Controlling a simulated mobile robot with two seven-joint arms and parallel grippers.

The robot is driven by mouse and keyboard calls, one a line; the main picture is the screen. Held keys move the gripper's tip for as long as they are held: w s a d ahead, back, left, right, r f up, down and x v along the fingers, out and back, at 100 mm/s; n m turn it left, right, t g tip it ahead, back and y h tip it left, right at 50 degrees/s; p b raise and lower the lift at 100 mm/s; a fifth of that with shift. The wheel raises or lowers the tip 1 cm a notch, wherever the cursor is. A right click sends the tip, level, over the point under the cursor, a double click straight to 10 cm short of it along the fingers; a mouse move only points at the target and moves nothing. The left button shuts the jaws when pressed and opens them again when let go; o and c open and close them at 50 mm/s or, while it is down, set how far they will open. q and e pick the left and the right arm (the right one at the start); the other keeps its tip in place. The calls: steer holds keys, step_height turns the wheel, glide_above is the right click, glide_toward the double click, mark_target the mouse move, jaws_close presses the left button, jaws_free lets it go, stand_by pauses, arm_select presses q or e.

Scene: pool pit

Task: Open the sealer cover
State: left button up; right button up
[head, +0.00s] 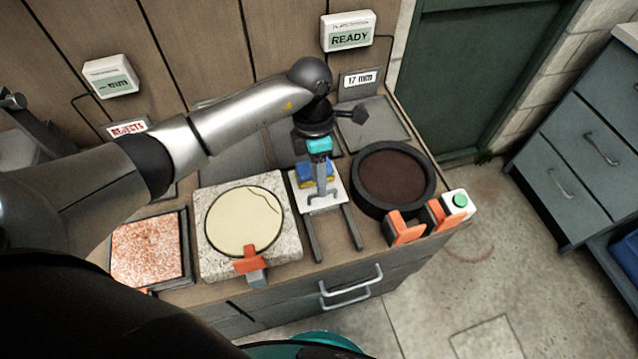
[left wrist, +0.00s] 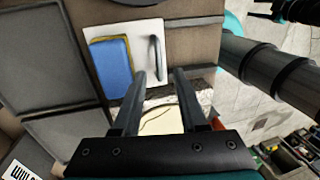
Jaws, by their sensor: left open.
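I cannot tell for sure which part is the sealer cover. A round black unit (head: 361,200) with a dark brown inside stands at the right of the bench, with an orange handle (head: 405,229) at its front. My left gripper (head: 322,192) is open and points down over a white plate (head: 304,200) left of that unit. In the left wrist view its fingers (left wrist: 158,78) are apart with nothing held. The white plate (left wrist: 117,94) carries a blue and yellow block (left wrist: 116,68) and a grey handle (left wrist: 155,58) just beyond the fingertips. My right gripper is not seen.
A green button (head: 460,200) sits at the bench's right corner, beside another orange part (head: 436,215). A granite block (head: 285,245) with a cream disc (head: 240,222) and a speckled orange tray (head: 183,280) stand left. A display (head: 348,32) reads READY.

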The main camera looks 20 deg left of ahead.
arm_select(q)
steer(key=shift+s+d+f, duration=0.15)
steer(key=shift+f, duration=1)
jaws_close()
stand_by(0.6)
